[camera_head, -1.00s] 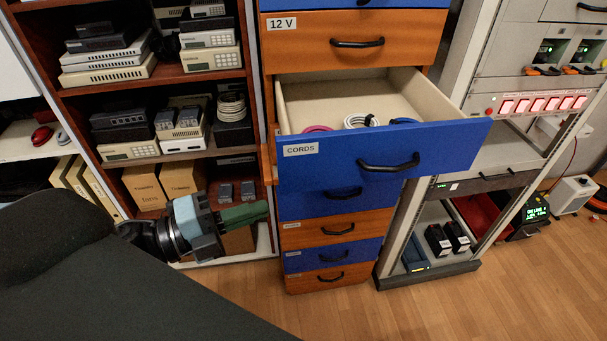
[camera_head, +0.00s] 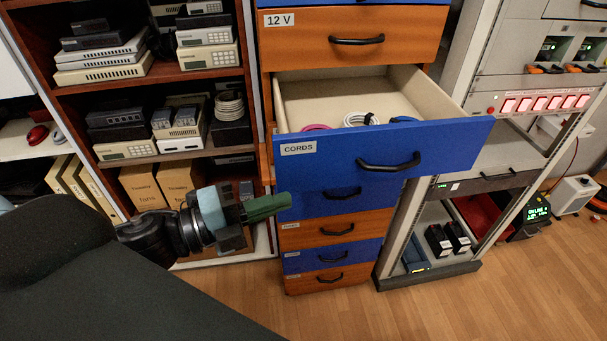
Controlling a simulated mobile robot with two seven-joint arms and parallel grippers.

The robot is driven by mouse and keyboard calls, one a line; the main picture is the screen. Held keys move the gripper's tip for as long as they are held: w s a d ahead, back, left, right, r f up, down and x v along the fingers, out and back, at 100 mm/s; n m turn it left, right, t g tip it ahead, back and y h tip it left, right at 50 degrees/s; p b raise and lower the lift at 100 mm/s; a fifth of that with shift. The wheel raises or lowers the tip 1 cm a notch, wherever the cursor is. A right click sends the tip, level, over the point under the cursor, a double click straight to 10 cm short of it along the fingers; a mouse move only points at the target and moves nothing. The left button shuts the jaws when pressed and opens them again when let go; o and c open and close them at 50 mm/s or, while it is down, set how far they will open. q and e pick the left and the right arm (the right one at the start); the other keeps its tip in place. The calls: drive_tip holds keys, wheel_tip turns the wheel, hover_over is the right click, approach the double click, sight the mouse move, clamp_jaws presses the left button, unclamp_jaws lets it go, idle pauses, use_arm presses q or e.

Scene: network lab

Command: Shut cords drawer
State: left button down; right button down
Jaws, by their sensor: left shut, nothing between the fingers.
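The cords drawer (camera_head: 330,154) has a blue front with a white CORDS label and a black handle (camera_head: 389,163). It is pulled well out of the cabinet, and coiled cords (camera_head: 361,119), one white and one pink, show inside. My left gripper (camera_head: 283,202) is shut and empty, with green fingers pointing right. In the picture its tips overlap the left edge of the blue drawer just below the cords drawer; I cannot tell whether they touch. My right gripper is out of view.
The 12 V drawer (camera_head: 355,42) above and the lower drawers (camera_head: 318,258) are closed. A shelf with devices and boxes (camera_head: 160,185) stands at left. An equipment rack (camera_head: 480,183) stands close at right. Wooden floor (camera_head: 420,310) in front is clear.

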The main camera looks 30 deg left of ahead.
sight(302, 176)
use_arm(q)
drive_tip(key=shift+w+d+p, duration=0.2)
drive_tip(key=shift+w+d, duration=0.05)
drive_tip(key=shift+w, duration=1.05)
drive_tip(key=shift+w+d+p, duration=0.15)
drive_tip(key=shift+w+d, duration=0.05)
drive_tip(key=shift+w, duration=1.05)
drive_tip(key=shift+w+d+p, duration=0.2)
drive_tip(key=shift+w+d, duration=0.05)
drive_tip(key=shift+w, duration=1.05)
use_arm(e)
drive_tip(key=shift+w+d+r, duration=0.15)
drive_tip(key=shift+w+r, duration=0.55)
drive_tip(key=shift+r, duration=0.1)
use_arm(q)
drive_tip(key=shift+a, duration=0.1)
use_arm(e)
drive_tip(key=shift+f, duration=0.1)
